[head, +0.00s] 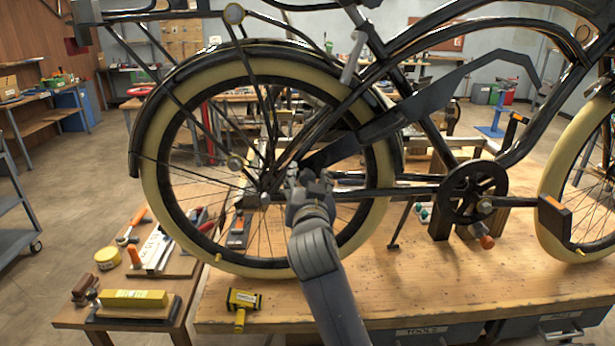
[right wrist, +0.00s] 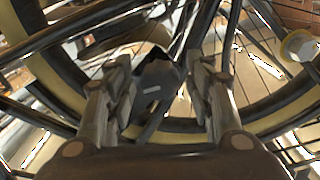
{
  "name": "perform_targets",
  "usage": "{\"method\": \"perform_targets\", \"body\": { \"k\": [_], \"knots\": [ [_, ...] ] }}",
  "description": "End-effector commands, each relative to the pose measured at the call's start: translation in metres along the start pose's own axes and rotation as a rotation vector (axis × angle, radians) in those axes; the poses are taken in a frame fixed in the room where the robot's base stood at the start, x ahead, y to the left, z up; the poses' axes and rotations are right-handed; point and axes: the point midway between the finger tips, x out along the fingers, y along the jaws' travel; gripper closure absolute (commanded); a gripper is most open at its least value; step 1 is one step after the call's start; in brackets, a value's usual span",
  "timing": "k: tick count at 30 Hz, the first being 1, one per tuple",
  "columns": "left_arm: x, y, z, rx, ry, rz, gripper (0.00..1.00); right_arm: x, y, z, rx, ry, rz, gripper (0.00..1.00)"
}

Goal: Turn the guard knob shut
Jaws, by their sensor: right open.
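The black chain guard (head: 400,115) of the trike frame slants up to the right from the rear wheel hub. My right gripper (head: 296,178) is at the hub, by the guard's lower rear end, and covers part of it. In the right wrist view my right gripper (right wrist: 160,95) is open, with one finger on each side of a dark knob-like piece (right wrist: 157,82) with a short pale mark. This is probably the guard knob; I see no clear contact with it. In the head view the knob is hidden or too small to tell. My left gripper is not in view.
The rear wheel's cream tyre (head: 160,205) and spokes surround my right gripper closely. A round pale cap (right wrist: 300,45) sits to its right in the wrist view. The wooden bench (head: 450,280) carries a yellow-black mallet (head: 243,300). A side table (head: 75,316) holds tools.

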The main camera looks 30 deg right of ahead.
Motion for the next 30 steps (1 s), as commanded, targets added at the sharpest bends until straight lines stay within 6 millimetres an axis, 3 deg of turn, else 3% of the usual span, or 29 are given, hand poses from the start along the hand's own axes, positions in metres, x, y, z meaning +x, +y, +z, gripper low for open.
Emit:
{"method": "perform_targets", "body": {
  "k": [10, 16, 30],
  "knots": [
    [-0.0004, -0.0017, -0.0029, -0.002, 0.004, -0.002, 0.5, 0.0035, 0.0003, 0.0, 0.0, 0.001, 0.0, 0.51],
    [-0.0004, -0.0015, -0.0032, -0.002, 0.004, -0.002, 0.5, 0.0034, 0.0003, 0.0001, -0.001, 0.0, 0.0, 0.96],
    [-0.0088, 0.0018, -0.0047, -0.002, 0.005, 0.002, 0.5, 0.0033, 0.0, -0.0008, -0.075, -0.002, 0.001, 0.96]
  ]
}}
